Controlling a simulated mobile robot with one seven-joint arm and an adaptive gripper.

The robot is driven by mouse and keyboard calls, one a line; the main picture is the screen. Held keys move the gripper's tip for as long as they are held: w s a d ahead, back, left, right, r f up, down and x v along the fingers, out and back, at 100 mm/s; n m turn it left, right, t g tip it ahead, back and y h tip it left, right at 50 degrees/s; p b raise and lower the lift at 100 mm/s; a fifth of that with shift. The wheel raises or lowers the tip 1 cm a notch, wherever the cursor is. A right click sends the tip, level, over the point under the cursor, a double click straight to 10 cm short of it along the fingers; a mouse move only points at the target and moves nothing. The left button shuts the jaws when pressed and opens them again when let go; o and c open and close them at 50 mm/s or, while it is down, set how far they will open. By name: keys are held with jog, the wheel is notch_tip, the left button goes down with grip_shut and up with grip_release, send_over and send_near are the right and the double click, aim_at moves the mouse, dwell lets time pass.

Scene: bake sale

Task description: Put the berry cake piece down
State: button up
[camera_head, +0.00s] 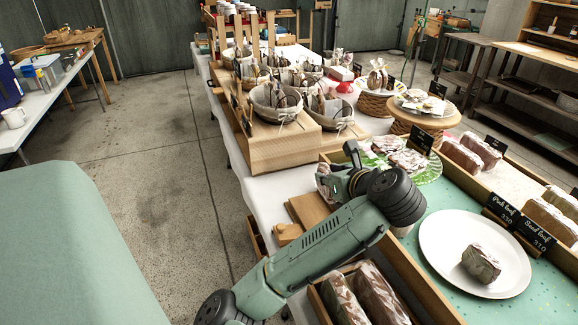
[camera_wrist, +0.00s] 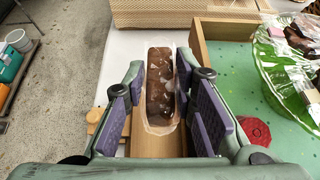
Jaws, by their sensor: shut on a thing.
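My gripper (camera_wrist: 159,88) is shut on the berry cake piece (camera_wrist: 160,90), a long brown piece with pale marks in clear wrap, held between the purple finger pads. In the head view, my gripper (camera_head: 338,182) is at the end of my green arm, and part of the wrapped piece (camera_head: 322,184) shows at its left side. The piece is over the white-covered table (camera_wrist: 121,58), by a wooden board (camera_wrist: 158,145). I cannot tell whether its underside touches anything. The board also shows in the head view (camera_head: 308,211).
A green cake stand (camera_head: 430,169) with wrapped pieces is just right of my gripper. Baskets on a wooden riser (camera_head: 270,150) stand behind. A wooden-edged tray (camera_head: 540,300) holds loaves, signs and a white plate (camera_head: 450,255) with one small piece. Loaves (camera_head: 365,295) lie in front.

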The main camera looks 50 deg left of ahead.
aim_at(326, 193)
jog(key=f, duration=0.5)
jog(key=shift+s+a+p, duration=0.2)
jog(key=shift+s+p, duration=0.05)
jog(key=shift+p, duration=0.05)
jog(key=shift+f, duration=2.6)
jog(key=shift+f, duration=0.1)
jog(key=shift+f, duration=0.15)
jog(key=o, duration=0.7)
jog(key=shift+r, duration=0.2)
jog(key=shift+p+v, duration=1.95)
jog(key=shift+v, duration=4.05)
